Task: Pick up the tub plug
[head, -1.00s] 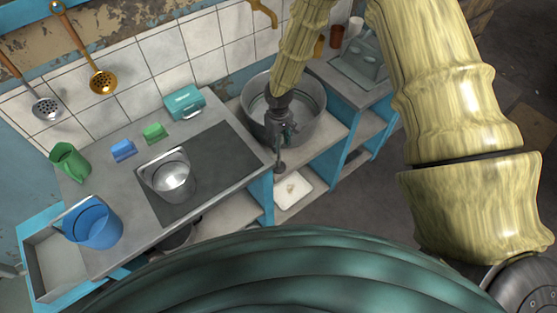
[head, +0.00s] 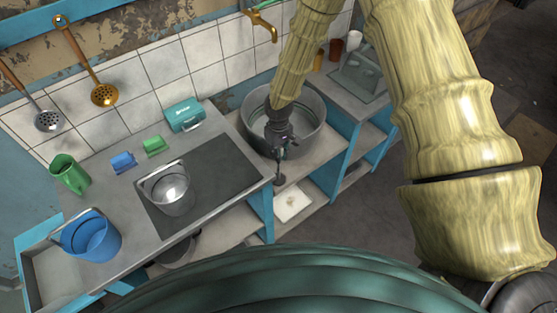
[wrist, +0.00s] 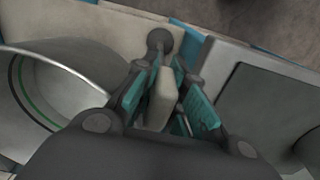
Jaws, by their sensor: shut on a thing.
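My gripper (head: 280,157) points down at the front rim of the large grey metal tub (head: 308,128). In the wrist view its teal-padded fingers (wrist: 168,90) are closed around a pale, block-like piece (wrist: 161,98). A dark round end (wrist: 160,40) shows just beyond that piece. The same dark round end hangs below my gripper in the head view (head: 279,180), outside the tub; I take both parts to be the tub plug. The tub also shows at the left of the wrist view (wrist: 75,68). The fingers partly hide the held piece.
A sink (head: 361,78) is at right. A white tray (head: 293,203) lies on a lower shelf.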

